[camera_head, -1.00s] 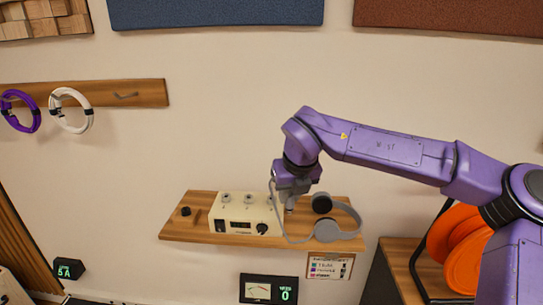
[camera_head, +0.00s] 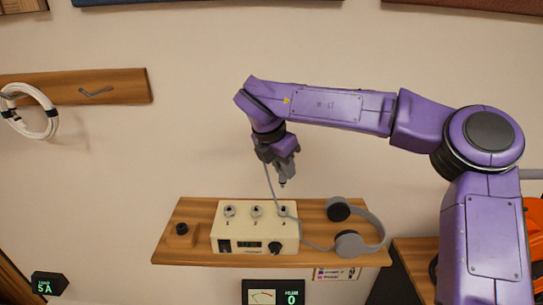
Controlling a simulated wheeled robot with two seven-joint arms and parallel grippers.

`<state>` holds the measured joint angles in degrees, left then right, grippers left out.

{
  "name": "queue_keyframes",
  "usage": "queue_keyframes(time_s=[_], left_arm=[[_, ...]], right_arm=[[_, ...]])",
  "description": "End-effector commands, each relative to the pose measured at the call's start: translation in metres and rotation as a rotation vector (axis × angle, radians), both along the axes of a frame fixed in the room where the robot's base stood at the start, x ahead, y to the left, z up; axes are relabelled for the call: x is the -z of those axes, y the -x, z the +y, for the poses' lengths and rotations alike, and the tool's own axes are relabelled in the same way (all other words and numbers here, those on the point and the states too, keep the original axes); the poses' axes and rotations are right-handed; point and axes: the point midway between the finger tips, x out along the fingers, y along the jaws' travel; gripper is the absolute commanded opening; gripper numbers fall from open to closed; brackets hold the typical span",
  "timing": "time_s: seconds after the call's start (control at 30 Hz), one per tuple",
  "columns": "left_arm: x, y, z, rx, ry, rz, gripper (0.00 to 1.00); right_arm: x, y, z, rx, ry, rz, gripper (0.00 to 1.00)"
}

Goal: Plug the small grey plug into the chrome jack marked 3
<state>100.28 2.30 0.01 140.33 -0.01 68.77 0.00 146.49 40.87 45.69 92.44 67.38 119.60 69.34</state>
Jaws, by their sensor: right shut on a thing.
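My right gripper (camera_head: 284,173) is shut on the small grey plug (camera_head: 282,184), which points down with its tip in the air above the right part of the cream amp box (camera_head: 255,229). A thin grey cable runs from it down toward the grey headphones (camera_head: 350,243). Three chrome jacks stand in a row on the box: left jack (camera_head: 229,210), middle jack (camera_head: 256,210) and right jack (camera_head: 283,210). The plug shows above the right jack, apart from it. The marks under the jacks are too small to read. My left gripper is not in view.
The box and headphones rest on a wooden wall shelf (camera_head: 185,245). A black round piece (camera_head: 181,229) sits at its left end. A white coiled cable (camera_head: 30,110) hangs from a wooden rail (camera_head: 120,87) at upper left.

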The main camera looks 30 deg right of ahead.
Motion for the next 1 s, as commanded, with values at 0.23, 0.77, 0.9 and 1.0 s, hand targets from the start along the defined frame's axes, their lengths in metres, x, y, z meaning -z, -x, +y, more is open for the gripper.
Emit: queue_keyframes(time_s=[0.23,0.77,0.9,1.0], left_arm=[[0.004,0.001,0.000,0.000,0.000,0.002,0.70],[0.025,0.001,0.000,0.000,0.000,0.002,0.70],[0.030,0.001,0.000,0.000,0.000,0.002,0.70],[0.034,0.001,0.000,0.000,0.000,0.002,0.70]], right_arm=[[0.005,0.000,0.000,0.001,0.000,0.001,0.00],[0.036,0.000,0.000,-0.001,0.000,0.000,0.00],[0.044,0.000,0.000,-0.001,0.000,0.000,0.00],[0.050,0.000,0.000,-0.001,0.000,0.000,0.00]])
